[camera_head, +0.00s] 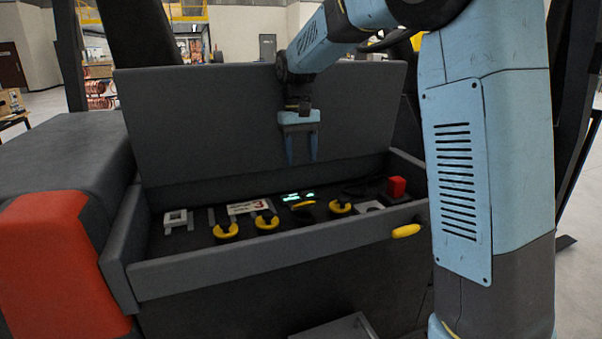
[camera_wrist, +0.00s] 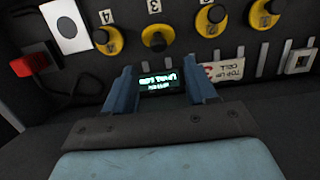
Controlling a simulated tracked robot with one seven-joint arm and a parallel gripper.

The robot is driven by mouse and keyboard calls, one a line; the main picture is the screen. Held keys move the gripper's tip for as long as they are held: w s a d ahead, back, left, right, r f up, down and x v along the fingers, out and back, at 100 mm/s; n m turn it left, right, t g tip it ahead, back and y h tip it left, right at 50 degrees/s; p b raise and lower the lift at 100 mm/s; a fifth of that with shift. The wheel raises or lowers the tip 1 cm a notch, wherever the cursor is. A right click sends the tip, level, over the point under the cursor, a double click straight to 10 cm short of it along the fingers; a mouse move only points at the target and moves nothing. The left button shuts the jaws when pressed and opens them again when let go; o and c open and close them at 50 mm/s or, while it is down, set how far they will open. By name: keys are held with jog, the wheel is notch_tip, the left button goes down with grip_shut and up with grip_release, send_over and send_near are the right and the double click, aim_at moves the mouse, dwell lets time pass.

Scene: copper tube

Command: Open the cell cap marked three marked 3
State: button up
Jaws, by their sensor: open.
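The cap marked 3 is a yellow round cap with a black top. It shows in the wrist view (camera_wrist: 154,38) beside a small plate printed 3, second from the left in a row of similar caps. In the head view it is the third yellow cap (camera_head: 303,204) from the left, small and dark on top. My gripper (camera_head: 302,162) hangs fingers down above the open tray, in front of the raised lid. In the wrist view my gripper (camera_wrist: 160,70) is open and empty, apart from the cap, with a lit display between its fingers.
Other yellow caps (camera_head: 226,229) (camera_head: 267,221) (camera_head: 340,207) stand on either side. A white card with a red 3 (camera_wrist: 222,71) stands near the display (camera_wrist: 160,85). A red block (camera_head: 397,187) is at the tray's right. The lid (camera_head: 220,110) rises behind; the front wall (camera_head: 260,258) bounds the tray.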

jog(key=r, duration=0.4)
jog(key=shift+w+a+r, duration=0.1)
jog(key=shift+w+r, duration=0.15)
jog(key=t+y, duration=0.2)
jog(key=t, duration=0.4)
send_near(304, 192)
jog(key=x, duration=0.9)
jog(key=shift+w+r, duration=0.15)
jog(key=shift+w, duration=0.05)
jog(key=c, duration=1)
jog(key=shift+w+a, duration=0.1)
jog(key=shift+c, duration=0.2)
